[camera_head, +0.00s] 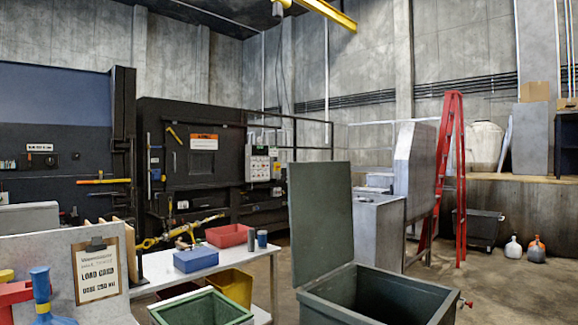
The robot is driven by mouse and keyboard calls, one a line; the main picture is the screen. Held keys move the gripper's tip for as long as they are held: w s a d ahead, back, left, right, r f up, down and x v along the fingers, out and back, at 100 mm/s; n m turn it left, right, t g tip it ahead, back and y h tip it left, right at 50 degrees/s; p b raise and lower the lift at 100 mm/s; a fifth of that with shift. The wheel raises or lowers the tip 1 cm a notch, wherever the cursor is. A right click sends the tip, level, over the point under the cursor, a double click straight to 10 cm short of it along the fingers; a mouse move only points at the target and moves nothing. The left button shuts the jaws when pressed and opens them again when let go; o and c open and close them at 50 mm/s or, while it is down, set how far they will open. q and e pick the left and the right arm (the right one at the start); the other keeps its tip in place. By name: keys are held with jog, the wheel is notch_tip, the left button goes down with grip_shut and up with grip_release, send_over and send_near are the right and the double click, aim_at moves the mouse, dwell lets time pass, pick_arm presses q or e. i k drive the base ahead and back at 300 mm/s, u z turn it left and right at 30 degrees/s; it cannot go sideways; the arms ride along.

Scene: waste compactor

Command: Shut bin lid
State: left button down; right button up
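A dark green bin (435,307) stands at the lower right of centre, cut off by the bottom edge of the head view. Its top is open and its dark interior shows. The flat grey-green lid (320,215) stands nearly upright along the bin's left side. A small red knob (467,304) sticks out at the bin's right side. Neither of my grippers shows in this view, so their distance from the lid cannot be told.
A white table (215,266) with a blue box (195,261) and a red tray (229,236) stands left of the lid. A green crate (203,308) is at the bottom. A red ladder (447,170) stands behind the bin.

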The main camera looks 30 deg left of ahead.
aim_at(320, 193)
jog(key=z, duration=1.45)
jog(key=i, duration=0.1)
jog(key=u, duration=3.4)
jog(key=i, duration=1.35)
jog(key=z, duration=1.85)
jog(key=i, duration=1.05)
